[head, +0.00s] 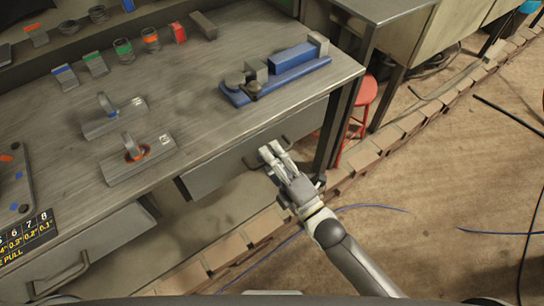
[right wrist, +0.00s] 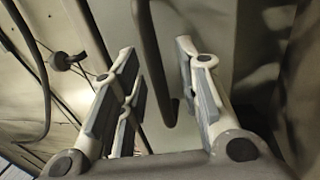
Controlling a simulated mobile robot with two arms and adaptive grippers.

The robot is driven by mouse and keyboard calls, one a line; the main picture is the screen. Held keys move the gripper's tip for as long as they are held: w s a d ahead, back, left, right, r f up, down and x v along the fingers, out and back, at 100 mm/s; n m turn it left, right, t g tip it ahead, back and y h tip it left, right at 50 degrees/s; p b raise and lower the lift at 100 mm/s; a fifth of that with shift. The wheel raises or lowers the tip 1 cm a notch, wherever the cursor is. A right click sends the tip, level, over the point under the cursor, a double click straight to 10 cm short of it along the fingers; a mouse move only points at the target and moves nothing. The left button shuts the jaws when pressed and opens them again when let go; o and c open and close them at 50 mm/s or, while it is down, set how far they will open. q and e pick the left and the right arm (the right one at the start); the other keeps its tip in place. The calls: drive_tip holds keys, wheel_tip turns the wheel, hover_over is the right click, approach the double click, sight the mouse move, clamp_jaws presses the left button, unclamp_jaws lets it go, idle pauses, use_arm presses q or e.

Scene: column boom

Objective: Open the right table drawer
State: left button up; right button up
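The right table drawer (head: 218,172) has a plain grey front under the workbench top. I cannot tell whether it stands slightly out. My right gripper (head: 272,152) is at the drawer's dark handle, which it largely covers in the head view. In the right wrist view, the dark handle bar (right wrist: 155,65) runs between the two fingers of the right gripper (right wrist: 163,85). The fingers are apart, with a visible gap on each side of the bar. My left gripper is not in view.
The workbench top (head: 215,95) carries a blue vise (head: 280,78), metal blocks and several small containers. A left drawer (head: 95,248) with its own handle is at lower left. A red stool (head: 365,95) stands beyond the table leg. Cables lie on the open floor (head: 430,190).

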drive_tip(key=shift+c, duration=0.4)
clamp_jaws()
drive_tip(key=r+p+v, duration=0.2)
drive_tip(key=v, duration=1)
drive_tip(key=r+p+v, duration=0.2)
drive_tip(key=p+v, duration=0.1)
drive_tip(key=v, duration=0.9)
drive_tip(key=shift+s+d+r+p, duration=0.3)
drive_tip(key=shift+s+d, duration=0.2)
drive_tip(key=shift+s, duration=0.1)
drive_tip(key=shift+o, duration=0.4)
unclamp_jaws()
